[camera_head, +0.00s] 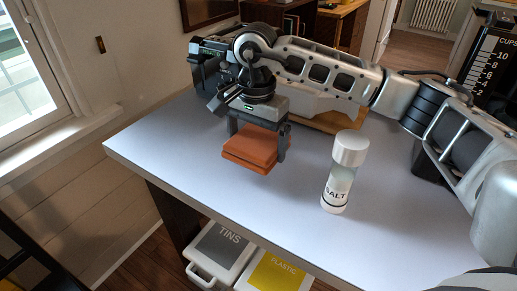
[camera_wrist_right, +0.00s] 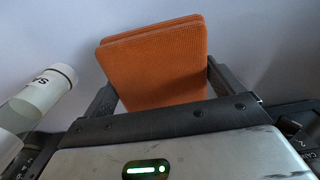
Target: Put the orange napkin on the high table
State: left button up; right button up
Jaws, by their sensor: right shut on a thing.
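The orange napkin (camera_head: 252,148) is a folded square between the fingers of my right gripper (camera_head: 258,146), over the white-topped high table (camera_head: 210,211). The right gripper points down and is shut on the napkin. I cannot tell whether the napkin touches the table top. In the right wrist view the napkin (camera_wrist_right: 156,66) shows between the two dark fingers, its stacked layers visible. My left gripper is not in view.
A salt shaker (camera_head: 344,173) stands upright on the table to the right of the napkin. A wooden board (camera_head: 335,121) lies behind, under my right arm. Bins labelled TINS (camera_head: 222,243) and PLASTIC (camera_head: 279,272) stand below the table. The table's front left is clear.

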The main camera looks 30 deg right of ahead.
aim_at(259, 150)
jog(key=shift+w+d+f, duration=0.15)
jog(key=shift+d+f, duration=0.05)
jog(key=f, duration=0.2)
jog(key=f+p, duration=0.1)
jog(key=shift+w+d+f, duration=0.1)
jog(key=shift+w+d, duration=0.05)
jog(key=shift+d, duration=0.1)
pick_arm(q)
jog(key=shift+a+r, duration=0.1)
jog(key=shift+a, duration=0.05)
pick_arm(e)
jog(key=shift+f, duration=0.3)
